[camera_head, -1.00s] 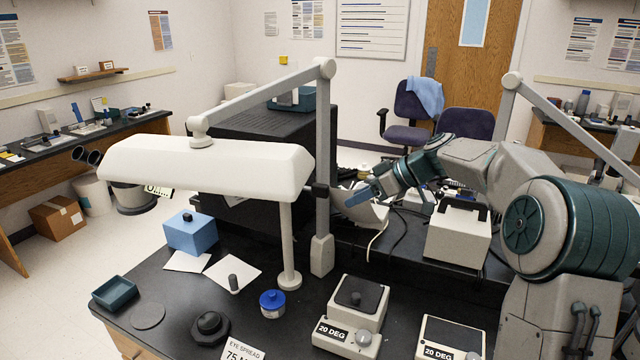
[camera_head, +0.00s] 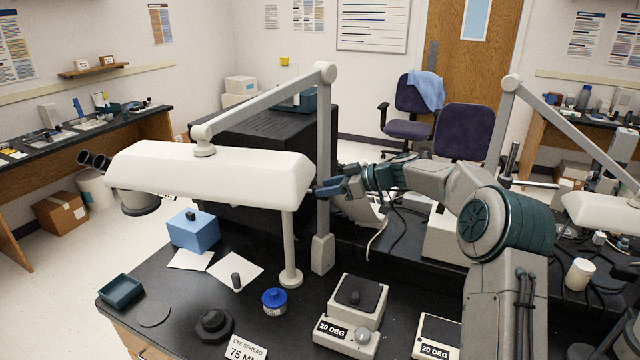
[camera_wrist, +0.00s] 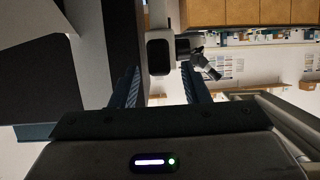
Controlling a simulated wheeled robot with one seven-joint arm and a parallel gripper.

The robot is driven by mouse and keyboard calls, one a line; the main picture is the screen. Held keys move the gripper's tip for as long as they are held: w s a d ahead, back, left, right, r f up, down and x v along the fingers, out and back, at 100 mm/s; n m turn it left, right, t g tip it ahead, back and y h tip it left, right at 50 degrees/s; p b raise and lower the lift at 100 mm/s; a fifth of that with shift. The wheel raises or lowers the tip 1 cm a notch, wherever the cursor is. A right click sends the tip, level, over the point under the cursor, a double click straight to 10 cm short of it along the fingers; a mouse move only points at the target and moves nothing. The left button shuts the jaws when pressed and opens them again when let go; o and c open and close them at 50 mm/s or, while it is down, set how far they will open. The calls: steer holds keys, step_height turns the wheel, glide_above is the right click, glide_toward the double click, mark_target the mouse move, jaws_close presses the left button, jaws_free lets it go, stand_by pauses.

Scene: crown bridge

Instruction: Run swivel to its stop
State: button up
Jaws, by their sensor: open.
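A long white hood (camera_head: 215,172) hangs from a jointed grey arm on an upright grey post (camera_head: 323,250). Which part is the swivel is not marked. My gripper (camera_head: 322,190) is open, its blue fingers beside the post near the hood's right end. In the head view the fingers hide the dark block on the post. In the wrist view my gripper (camera_wrist: 159,72) has its two ribbed fingers apart, with a dark rounded block (camera_wrist: 160,56) framed in the gap just beyond the tips. I cannot tell whether the fingers touch it.
A thin white column (camera_head: 290,240) stands under the hood. The black bench holds a blue box (camera_head: 193,231), a blue-lidded jar (camera_head: 275,301) and a 20 DEG unit (camera_head: 352,315). A second jointed arm (camera_head: 555,125) stands at right. A dark cabinet (camera_head: 250,150) is behind the post.

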steer(key=shift+p+x, duration=0.3)
steer(key=shift+x, duration=1.05)
